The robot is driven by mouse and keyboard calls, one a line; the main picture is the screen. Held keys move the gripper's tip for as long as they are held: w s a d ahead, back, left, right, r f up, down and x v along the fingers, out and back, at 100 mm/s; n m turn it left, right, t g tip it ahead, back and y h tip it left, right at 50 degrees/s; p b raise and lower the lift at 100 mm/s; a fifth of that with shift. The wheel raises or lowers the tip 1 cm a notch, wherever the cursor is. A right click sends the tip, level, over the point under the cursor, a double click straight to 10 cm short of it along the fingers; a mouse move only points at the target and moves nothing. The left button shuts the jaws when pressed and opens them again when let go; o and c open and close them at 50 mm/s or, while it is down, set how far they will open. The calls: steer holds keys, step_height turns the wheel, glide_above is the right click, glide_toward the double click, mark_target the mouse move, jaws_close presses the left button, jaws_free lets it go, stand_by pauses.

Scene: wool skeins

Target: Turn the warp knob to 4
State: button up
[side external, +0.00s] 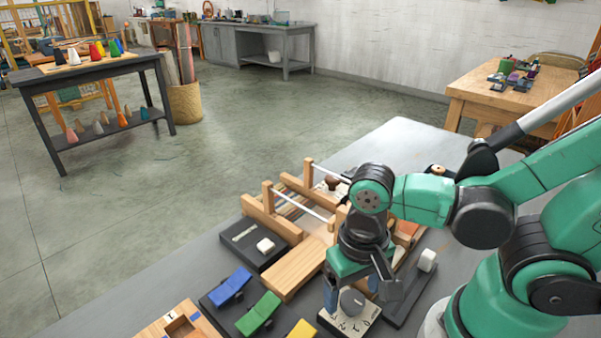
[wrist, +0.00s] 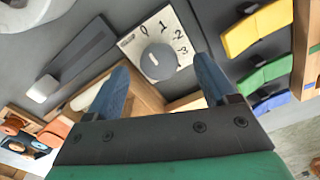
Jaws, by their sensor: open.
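The warp knob (wrist: 158,62) is a round dark grey knob on a white square dial plate (wrist: 130,43). In the wrist view the digits 0, 1, 2 and 3 show around it; I cannot make out a 4. A short pale mark shows on the knob's top, but its exact pointing is hard to read. The knob also shows in the side view (side external: 352,301), below my gripper. My gripper (wrist: 160,68) is open, with its blue-grey fingertips on either side of the knob in the wrist view. I cannot tell whether they touch it.
A black slider base with a white handle (side external: 428,260) stands right of the dial. Blue, green and yellow rocker pedals (side external: 259,313) lie to its left. The grey table's back right is mostly clear.

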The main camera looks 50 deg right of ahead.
steer(key=shift+f, duration=0.6)
jaws_close()
